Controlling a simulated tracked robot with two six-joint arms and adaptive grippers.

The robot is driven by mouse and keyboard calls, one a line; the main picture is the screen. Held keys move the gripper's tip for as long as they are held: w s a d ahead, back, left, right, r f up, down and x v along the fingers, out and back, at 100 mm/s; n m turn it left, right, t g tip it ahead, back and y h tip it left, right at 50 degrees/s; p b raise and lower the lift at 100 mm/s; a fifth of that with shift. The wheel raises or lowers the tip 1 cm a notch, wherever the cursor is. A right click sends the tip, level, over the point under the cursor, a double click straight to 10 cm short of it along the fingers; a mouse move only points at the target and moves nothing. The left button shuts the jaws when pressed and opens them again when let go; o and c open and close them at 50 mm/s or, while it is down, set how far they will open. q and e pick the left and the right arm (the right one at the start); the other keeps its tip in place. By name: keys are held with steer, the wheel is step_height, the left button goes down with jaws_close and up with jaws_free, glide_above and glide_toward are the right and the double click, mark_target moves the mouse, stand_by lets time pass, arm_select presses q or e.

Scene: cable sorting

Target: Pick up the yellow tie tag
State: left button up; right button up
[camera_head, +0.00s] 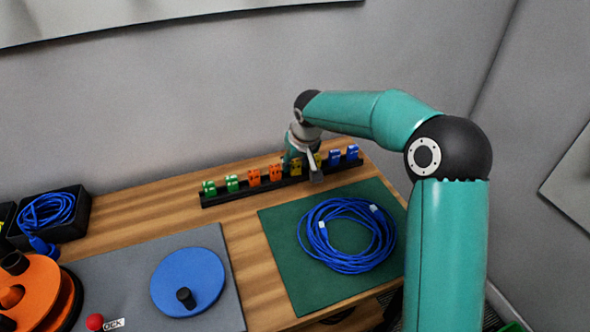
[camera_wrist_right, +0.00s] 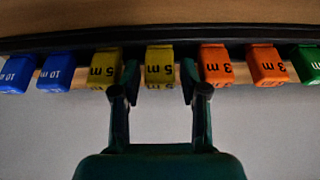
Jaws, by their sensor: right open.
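Two yellow tie tags marked "5 m" sit in a black rack (camera_head: 232,197) between orange and blue tags. In the right wrist view, one yellow tag (camera_wrist_right: 159,66), the one beside the orange tags, lies between the two fingers of my right gripper (camera_wrist_right: 159,82). The fingers are apart, with a gap showing on each side of the tag. The other yellow tag (camera_wrist_right: 103,68) is just left of the left finger. In the head view, my right gripper (camera_head: 301,165) is over the rack and partly hides the yellow tags (camera_head: 296,167). My left gripper is not in view.
Orange tags (camera_wrist_right: 214,64) and blue tags (camera_wrist_right: 58,72) flank the yellow ones closely. A coiled blue cable (camera_head: 312,237) lies on a green mat (camera_head: 285,270) in front of the rack. A grey board (camera_head: 120,268) with a blue disc (camera_head: 190,272) is at left.

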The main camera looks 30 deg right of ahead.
steer(key=shift+w+f, duration=0.25)
steer(key=shift+f, duration=0.25)
steer(key=c, duration=0.5)
steer(key=shift+c, duration=0.2)
steer(key=shift+r, duration=0.15)
